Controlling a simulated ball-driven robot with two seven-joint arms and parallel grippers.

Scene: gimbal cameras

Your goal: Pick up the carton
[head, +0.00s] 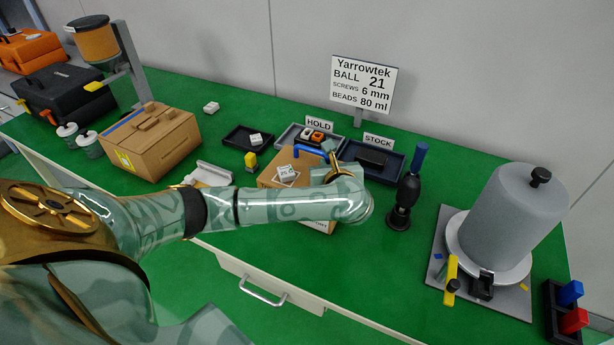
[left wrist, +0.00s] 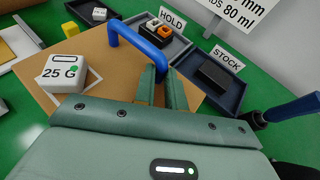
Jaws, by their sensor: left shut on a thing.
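The brown carton (head: 270,179) with a blue handle (head: 310,151) stands on the green bench in mid-picture, partly hidden behind my left arm. The left wrist view shows its top (left wrist: 105,79) and the arched blue handle (left wrist: 137,42). My left gripper (head: 333,160) is over the carton; its two fingers (left wrist: 160,74) are shut on the right end of the handle. A white block marked 25 G (left wrist: 69,75) rests on the carton's top at the left. I cannot tell whether the carton touches the bench. My right gripper is not in view.
Behind the carton are the HOLD tray (head: 283,138) and the STOCK tray (head: 394,165). A black hand blower (head: 404,194) stands close at right, before a large grey cylinder (head: 505,220). A larger brown box (head: 150,145) stands at left. Bare green bench lies right of the blower.

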